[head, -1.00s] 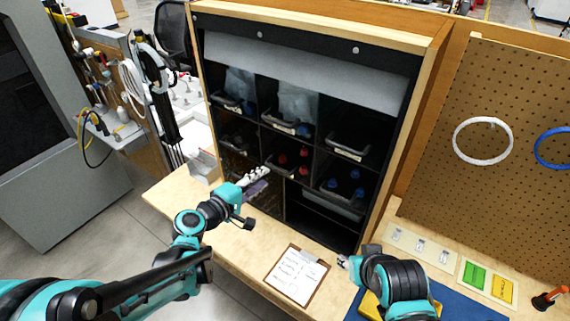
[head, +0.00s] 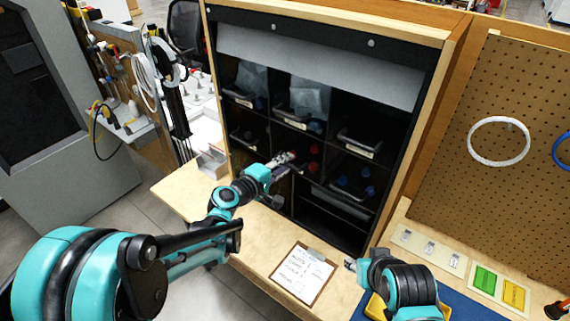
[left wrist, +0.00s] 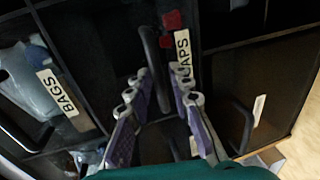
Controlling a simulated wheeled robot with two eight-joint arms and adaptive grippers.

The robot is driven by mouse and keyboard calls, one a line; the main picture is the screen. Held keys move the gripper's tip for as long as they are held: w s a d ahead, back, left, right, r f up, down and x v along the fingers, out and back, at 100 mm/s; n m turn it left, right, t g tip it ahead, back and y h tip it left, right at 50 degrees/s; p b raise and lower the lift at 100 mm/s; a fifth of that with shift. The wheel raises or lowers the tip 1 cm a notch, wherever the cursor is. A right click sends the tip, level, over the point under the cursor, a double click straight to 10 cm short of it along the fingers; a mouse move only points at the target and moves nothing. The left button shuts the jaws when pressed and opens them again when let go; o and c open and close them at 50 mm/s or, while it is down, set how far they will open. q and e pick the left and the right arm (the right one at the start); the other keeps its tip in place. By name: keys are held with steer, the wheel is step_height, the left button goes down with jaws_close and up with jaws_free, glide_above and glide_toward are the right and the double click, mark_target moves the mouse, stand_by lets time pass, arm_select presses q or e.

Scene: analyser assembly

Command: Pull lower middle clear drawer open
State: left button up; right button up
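The lower middle clear drawer (head: 306,174) sits in the dark cabinet, with red caps inside. In the left wrist view its dark handle (left wrist: 152,58) and its "CAPS" label (left wrist: 183,58) show sideways. My left gripper (head: 288,158) is at the front of this drawer. In the left wrist view the two purple-grey fingers of my left gripper (left wrist: 160,95) are spread apart, with the handle reaching between their tips. Whether they touch it is unclear. My right gripper (head: 350,265) is low at the right of the clipboard; its finger state is too small to tell.
A drawer labelled "BAGS" (left wrist: 28,85) is beside it in the left wrist view. A clipboard (head: 302,275) lies on the wooden bench ledge. A pegboard (head: 515,150) stands at right.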

arm_select(q)
jaws_close()
steer(key=f+v, duration=0.1)
steer(key=v, duration=0.7)
steer(key=f+v, duration=0.2)
steer(key=v, duration=0.7)
steer(key=shift+s+a+f+p, duration=0.25)
steer(key=shift+s+a+p, duration=0.1)
steer(key=shift+s, duration=0.15)
steer(key=o, duration=0.5)
jaws_free()
steer(key=v, duration=1.1)
steer(key=shift+s+a, duration=0.2)
steer(key=shift+s, duration=0.15)
steer(key=shift+r, duration=0.1)
